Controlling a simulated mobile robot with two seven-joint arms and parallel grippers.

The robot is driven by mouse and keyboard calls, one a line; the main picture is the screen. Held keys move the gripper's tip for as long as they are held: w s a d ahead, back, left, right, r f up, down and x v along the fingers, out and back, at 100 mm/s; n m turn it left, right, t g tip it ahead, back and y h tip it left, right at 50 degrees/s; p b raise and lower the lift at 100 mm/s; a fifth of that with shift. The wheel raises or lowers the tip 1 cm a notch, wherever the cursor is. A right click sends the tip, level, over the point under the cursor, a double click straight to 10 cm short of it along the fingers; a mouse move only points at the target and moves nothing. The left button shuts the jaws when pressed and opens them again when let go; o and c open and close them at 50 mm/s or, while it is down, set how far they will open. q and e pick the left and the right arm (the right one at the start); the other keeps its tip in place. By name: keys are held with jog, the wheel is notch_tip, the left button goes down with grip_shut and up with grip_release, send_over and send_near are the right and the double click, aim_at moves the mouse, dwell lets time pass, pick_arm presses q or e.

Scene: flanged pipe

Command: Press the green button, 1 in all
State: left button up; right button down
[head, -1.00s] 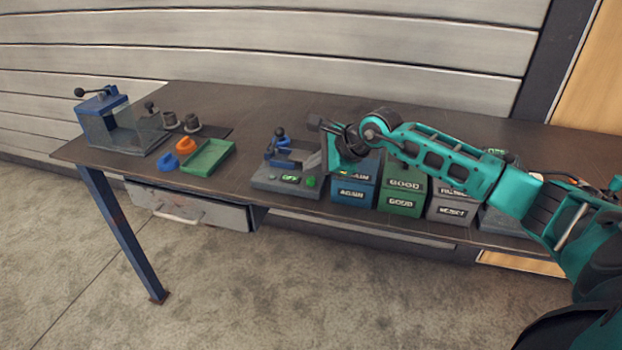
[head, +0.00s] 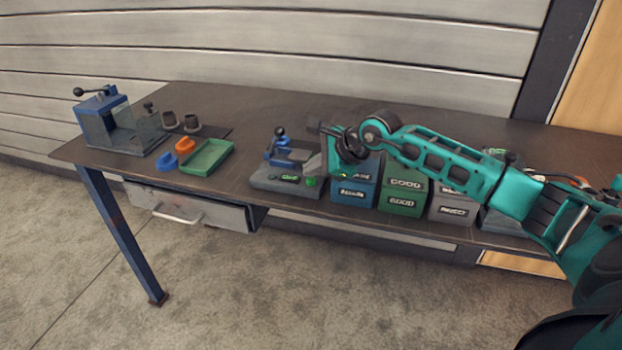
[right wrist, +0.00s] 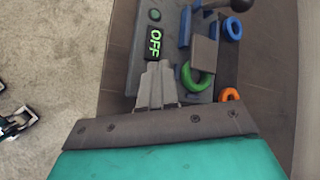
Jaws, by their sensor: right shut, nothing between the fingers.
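The green button (head: 310,181) sits at the right front of a grey station (head: 262,184) on the bench. The station's small display (head: 290,178) is lit green and reads OFF in the right wrist view (right wrist: 155,42). My right gripper (head: 327,166) is just right of the button, close above the station's right end. In the right wrist view its shut, empty fingers (right wrist: 158,82) point at the station just below the display. The button cannot be made out there; the fingers seem to cover it. Contact with it cannot be told.
Labelled blue (head: 352,197), green (head: 402,203) and grey (head: 452,212) bins stand right of the station, below my right arm. A green tray (head: 208,157), blue and orange parts and a blue-framed fixture (head: 105,110) are at left. The bench's back middle is clear.

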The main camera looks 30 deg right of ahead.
aim_at(314, 180)
jog(key=shift+f+b, duration=0.4)
jog(key=shift+f, duration=0.1)
jog(key=shift+r, duration=0.1)
dwell(0.5)
jog(key=shift+r+p, duration=0.5)
jog(key=shift+r, duration=0.3)
jog(key=shift+r, duration=0.2)
jog(key=shift+r+p, duration=1.5)
jog(key=shift+r, duration=0.9)
jog(key=shift+f, duration=0.1)
